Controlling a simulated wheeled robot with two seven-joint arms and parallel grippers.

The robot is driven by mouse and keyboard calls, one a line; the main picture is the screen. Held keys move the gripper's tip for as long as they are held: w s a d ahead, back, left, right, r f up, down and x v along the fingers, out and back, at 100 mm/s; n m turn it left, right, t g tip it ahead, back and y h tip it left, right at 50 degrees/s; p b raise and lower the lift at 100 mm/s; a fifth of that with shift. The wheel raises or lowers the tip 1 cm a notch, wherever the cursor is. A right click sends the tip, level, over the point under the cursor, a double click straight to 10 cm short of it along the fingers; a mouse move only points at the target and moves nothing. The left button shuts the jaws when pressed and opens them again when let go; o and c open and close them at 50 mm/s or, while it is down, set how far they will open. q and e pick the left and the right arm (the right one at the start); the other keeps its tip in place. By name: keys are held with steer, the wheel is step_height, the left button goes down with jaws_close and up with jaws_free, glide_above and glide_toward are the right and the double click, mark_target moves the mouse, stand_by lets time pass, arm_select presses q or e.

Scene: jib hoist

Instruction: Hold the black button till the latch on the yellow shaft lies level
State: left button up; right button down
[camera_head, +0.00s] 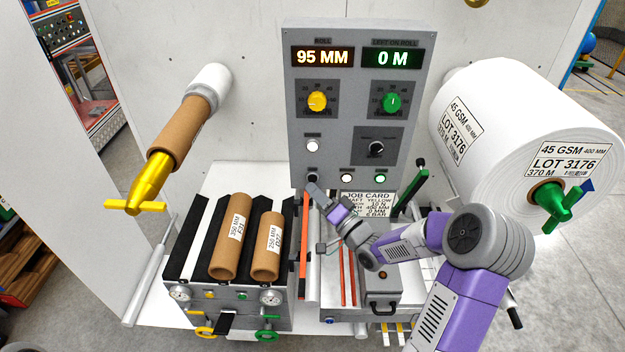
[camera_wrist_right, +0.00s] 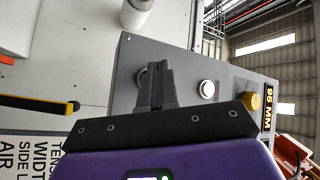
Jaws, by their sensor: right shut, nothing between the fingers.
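The yellow shaft (camera_head: 150,182) sticks out of the wall at the left with a brown core on it. The latch (camera_head: 137,207) at its free end lies across the shaft, about level in the picture. The black button (camera_head: 312,178) is at the lower left of the grey panel (camera_head: 361,110). My right gripper (camera_head: 314,189) is shut and empty, its tips at the button, partly covering it. I cannot tell whether the button is pressed in. My left gripper is out of view.
The panel has a yellow knob (camera_head: 317,101), a green knob (camera_head: 391,103) and several white buttons. A big white roll (camera_head: 510,130) on a green shaft (camera_head: 552,200) is at the right. Brown cores (camera_head: 231,240) lie in a black rack below. A job card (camera_head: 367,203) stands beside my right gripper.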

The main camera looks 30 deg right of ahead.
steer(key=shift+s+a, duration=0.45)
steer(key=shift+s, duration=0.25)
steer(key=shift+s+a, duration=0.4)
steer(key=shift+s, duration=0.35)
steer(key=shift+s+a, duration=0.45)
steer(key=shift+s, duration=0.25)
steer(key=a+f+g, duration=0.4)
steer(key=f, duration=0.7)
steer(key=a+f+g, duration=0.4)
steer(key=a+f, duration=0.1)
steer(key=f, duration=0.5)
steer(key=s+a+f+n+g, duration=0.3)
steer(key=s+a+f+g, duration=0.25)
steer(key=s+f, duration=0.4)
steer(key=s+a+f+n+g, duration=0.3)
steer(key=s+a+f+g, duration=0.25)
steer(key=s+f, duration=0.35)
step_height(320, 180, down, 13)
steer(key=s+b, duration=0.1)
steer(key=b, duration=1.3)
steer(key=shift+s+d+r, duration=0.15)
steer(key=shift+s, duration=0.15)
